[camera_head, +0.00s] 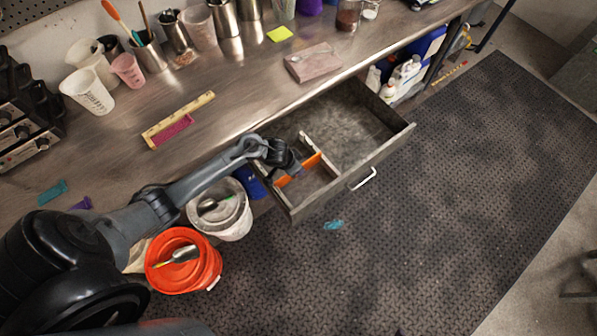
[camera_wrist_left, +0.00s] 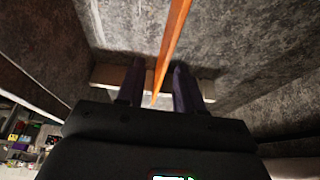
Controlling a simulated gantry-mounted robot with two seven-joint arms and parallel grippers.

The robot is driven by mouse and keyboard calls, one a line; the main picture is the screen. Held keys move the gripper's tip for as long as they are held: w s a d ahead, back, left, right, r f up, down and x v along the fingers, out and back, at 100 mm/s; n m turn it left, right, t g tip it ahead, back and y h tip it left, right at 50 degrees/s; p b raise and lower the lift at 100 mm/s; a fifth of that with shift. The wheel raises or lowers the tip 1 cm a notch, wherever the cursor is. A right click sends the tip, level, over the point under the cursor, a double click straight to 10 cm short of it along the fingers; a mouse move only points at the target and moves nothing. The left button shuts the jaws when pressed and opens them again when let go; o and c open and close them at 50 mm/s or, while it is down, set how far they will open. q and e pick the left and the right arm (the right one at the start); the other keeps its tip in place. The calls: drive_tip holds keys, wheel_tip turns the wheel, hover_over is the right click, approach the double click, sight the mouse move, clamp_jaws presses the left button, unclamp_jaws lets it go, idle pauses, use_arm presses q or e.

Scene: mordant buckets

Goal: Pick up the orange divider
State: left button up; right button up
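The orange divider (camera_head: 313,161) is a thin upright strip in the left part of the open drawer (camera_head: 391,146). It meets a pale wooden divider (camera_head: 306,140) there. My left gripper (camera_head: 292,170) is down inside the drawer, over the orange divider, and hides its middle. In the left wrist view, the orange divider (camera_wrist_left: 175,35) runs between the two dark fingers of my left gripper (camera_wrist_left: 158,75). Gaps show between the fingers and the strip, so the gripper is open around it. The pale wooden piece (camera_wrist_left: 107,77) lies crosswise behind the fingers. My right gripper is not in view.
Two lidded or filled buckets, one white (camera_head: 232,218) and one orange-red (camera_head: 207,262), stand left of the drawer under my arm. The drawer's right part is empty.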

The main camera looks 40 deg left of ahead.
use_arm(q)
drive_tip(key=b+x, duration=0.1)
drive_tip(key=x, duration=0.3)
drive_tip(key=shift+a+b, duration=0.2)
drive_tip(key=shift+b, duration=0.2)
drive_tip(key=shift+w+f, duration=0.2)
drive_tip(key=shift+f, duration=0.35)
clamp_jaws()
